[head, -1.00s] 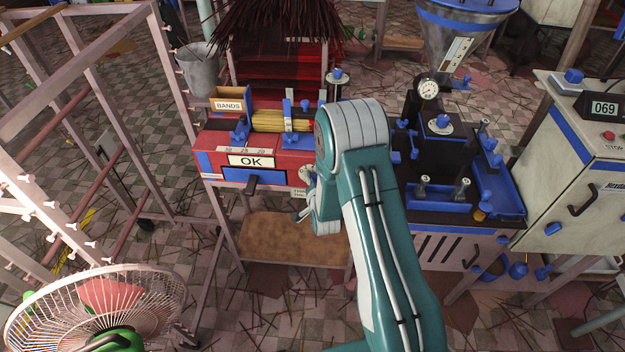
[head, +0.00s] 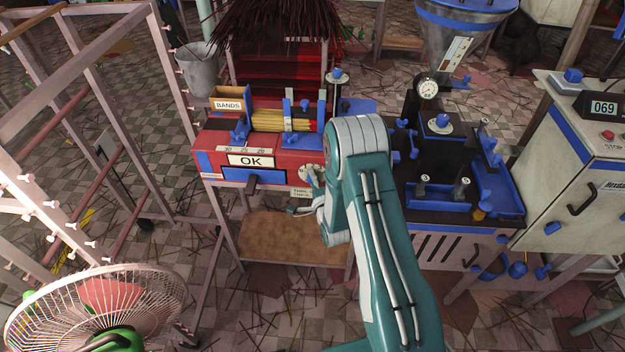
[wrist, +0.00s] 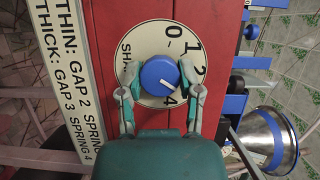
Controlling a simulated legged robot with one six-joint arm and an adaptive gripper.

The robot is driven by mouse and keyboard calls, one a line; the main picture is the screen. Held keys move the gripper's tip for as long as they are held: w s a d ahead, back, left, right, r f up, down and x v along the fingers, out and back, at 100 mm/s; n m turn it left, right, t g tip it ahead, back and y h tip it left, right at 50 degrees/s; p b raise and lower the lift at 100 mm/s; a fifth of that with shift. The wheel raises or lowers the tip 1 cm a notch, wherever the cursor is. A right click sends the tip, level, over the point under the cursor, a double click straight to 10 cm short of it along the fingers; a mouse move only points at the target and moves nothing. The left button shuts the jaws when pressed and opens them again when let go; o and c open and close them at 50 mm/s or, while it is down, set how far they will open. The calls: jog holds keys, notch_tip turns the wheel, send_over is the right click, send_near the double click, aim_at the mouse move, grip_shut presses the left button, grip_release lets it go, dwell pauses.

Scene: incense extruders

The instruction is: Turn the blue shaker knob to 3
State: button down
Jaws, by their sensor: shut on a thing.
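The blue shaker knob (wrist: 159,76) sits on a round cream dial (wrist: 150,45) on the red machine face. In the wrist view my gripper (wrist: 160,80) has a finger on either side of the knob and is shut on it. The knob's white mark points to the lower right, close to the 4. The numbers 0, 1, 2 and 4 show; the place of the 3 is hidden behind the right finger. In the head view the dial (head: 310,172) shows at the machine's lower right, and my arm hides most of my gripper.
A label strip (wrist: 68,80) with THIN and THICK gap and spring settings runs beside the dial. A black machine with blue parts (head: 470,190) stands at the right. A fan (head: 95,305) stands front left.

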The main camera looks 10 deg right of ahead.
jog(key=shift+s+d+f+m, duration=0.1)
jog(key=shift+f+m, duration=0.15)
jog(key=shift+m, duration=0.15)
jog(key=shift+c, duration=1.3)
grip_release()
jog(key=shift+r, duration=0.1)
jog(key=s, duration=1.1)
jog(key=shift+s+d, duration=0.4)
jog(key=shift+d, duration=0.05)
